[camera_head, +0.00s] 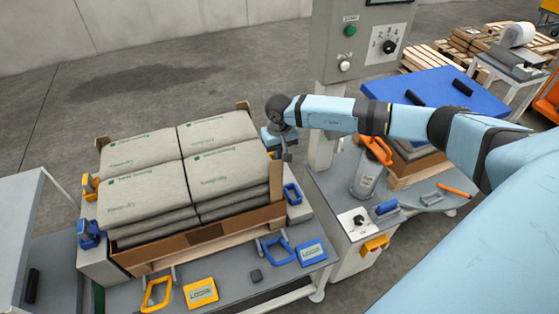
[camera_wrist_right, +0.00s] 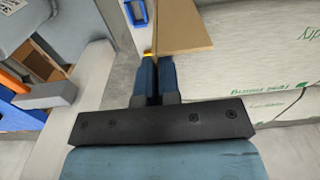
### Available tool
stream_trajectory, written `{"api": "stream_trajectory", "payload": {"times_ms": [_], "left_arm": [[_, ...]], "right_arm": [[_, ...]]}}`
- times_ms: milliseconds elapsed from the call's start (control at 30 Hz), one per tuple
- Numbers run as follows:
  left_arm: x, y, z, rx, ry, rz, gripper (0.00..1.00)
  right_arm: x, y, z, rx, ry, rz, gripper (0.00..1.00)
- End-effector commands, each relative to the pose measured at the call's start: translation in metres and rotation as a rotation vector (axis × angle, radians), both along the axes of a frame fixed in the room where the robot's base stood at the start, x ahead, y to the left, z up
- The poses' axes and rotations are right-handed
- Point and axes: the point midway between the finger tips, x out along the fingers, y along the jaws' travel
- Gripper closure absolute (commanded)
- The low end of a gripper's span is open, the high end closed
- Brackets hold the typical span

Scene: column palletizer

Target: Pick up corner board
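A brown corner board (camera_wrist_right: 182,25) stands at the corner of the sack stack, by my right gripper, in the right wrist view. My right gripper (camera_wrist_right: 158,62) has its two blue fingers close together with the board's edge in line between them; it looks shut on that edge, though the contact is partly hidden. In the head view my right gripper (camera_head: 288,154) is at the right side of the stack, low beside its near right part. Other brown corner boards stand at the stack's back right (camera_head: 243,106) and back left (camera_head: 102,143). My left gripper is out of view.
Grey-green sacks (camera_head: 185,165) lie stacked in a brown tray on a pallet. Blue and yellow clamps and label cards lie on the grey bench in front. A control post (camera_head: 350,45) and a side bench with tools stand close on the right.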

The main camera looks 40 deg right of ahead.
Motion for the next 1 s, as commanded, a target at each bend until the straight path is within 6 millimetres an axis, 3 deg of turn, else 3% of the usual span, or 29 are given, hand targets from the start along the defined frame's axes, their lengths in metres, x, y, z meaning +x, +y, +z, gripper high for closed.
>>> {"api": "stream_trajectory", "payload": {"times_ms": [600,1000], "left_arm": [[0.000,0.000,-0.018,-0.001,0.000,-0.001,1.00],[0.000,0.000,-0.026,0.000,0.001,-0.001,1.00]], "right_arm": [[0.001,0.000,0.135,0.000,-0.005,0.002,1.00],[0.000,0.000,0.212,0.000,-0.003,0.001,1.00]]}}
